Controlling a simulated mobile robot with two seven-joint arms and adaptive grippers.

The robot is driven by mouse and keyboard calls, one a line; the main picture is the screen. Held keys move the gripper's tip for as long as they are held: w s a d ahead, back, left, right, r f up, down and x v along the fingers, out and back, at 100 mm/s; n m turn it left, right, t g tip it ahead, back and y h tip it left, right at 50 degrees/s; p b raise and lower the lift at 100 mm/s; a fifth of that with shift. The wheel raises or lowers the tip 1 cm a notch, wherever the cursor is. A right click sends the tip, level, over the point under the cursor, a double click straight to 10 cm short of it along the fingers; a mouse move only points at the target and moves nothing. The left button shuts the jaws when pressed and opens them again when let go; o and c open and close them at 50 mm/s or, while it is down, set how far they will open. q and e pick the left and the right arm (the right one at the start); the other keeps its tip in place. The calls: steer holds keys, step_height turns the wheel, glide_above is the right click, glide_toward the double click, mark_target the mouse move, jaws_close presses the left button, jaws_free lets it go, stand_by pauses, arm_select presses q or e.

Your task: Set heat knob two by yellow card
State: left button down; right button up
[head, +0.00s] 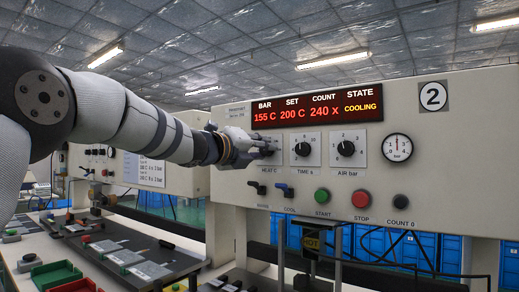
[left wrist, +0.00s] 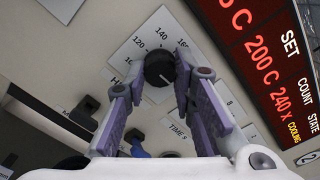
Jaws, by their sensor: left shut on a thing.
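The heat knob (left wrist: 159,69) is black and round on a white dial plate (left wrist: 133,54) marked 120, 140 and 160. My left gripper (left wrist: 150,82) is shut on the knob, one finger at each side; its pointer setting is not clear. In the head view my left gripper (head: 262,148) covers most of the knob, and part of the heat plate (head: 271,158) shows. The panel carries a round number 2 sign (head: 433,96). A display (head: 317,109) reads bar 155 C, set 200 C, count 240 x, state cooling. I make out no yellow card for certain.
To the right are the time knob (head: 303,149), air knob (head: 346,148) and a gauge (head: 397,148). Below are two switches, a green start button (head: 322,196) and a red stop button (head: 361,198). A yellow HOT label (head: 311,242) hangs below the panel.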

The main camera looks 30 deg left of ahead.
arm_select(q)
steer(key=n+p, duration=0.1)
steer(key=n, duration=1.6)
steer(key=shift+r+p, duration=0.1)
steer(key=shift+p, duration=0.3)
arm_select(e)
steer(key=w+r+t, duration=0.1)
steer(key=w+r, duration=0.1)
steer(key=shift+w+r, duration=0.3)
steer(key=shift+w, duration=0.1)
arm_select(q)
steer(key=c, duration=1.3)
jaws_free()
steer(key=shift+c, duration=0.2)
